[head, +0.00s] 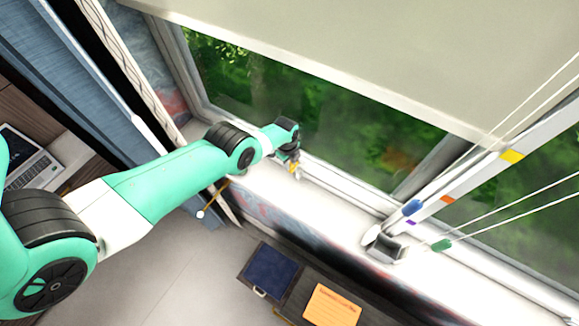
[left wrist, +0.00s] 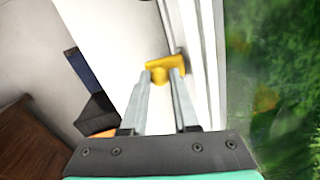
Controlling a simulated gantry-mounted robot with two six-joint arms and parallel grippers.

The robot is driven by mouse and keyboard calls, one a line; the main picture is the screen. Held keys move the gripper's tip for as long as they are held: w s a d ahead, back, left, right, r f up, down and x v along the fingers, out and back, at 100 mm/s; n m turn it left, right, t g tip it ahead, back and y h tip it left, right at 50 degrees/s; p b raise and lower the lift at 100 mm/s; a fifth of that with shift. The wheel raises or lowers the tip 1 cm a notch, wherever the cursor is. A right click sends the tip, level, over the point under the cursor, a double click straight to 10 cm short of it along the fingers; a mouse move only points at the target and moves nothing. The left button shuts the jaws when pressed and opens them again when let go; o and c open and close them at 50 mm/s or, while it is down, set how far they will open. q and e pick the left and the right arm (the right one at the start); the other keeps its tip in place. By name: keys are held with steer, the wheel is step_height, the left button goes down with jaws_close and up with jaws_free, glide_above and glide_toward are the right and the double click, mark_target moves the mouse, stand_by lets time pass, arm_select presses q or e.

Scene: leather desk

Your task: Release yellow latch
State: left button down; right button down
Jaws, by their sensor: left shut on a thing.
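The yellow latch (left wrist: 168,68) is on the white window frame, in the middle of the left wrist view. My left gripper (left wrist: 165,78) is shut on it, with the two grey fingers reaching its knob. In the head view my left gripper (head: 297,170) is at the lower edge of the window, above the sill, and only a small bit of yellow shows at its fingers. My right gripper is in neither view.
A pale blind (head: 400,50) covers the upper window. A dark blue item (head: 269,270) and an orange note (head: 332,305) lie below the sill. A laptop (head: 28,158) is at the left.

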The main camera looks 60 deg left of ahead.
arm_select(q)
steer(key=shift+w+r, duration=0.1)
steer(key=shift+r, duration=0.05)
steer(key=c, duration=0.7)
jaws_free()
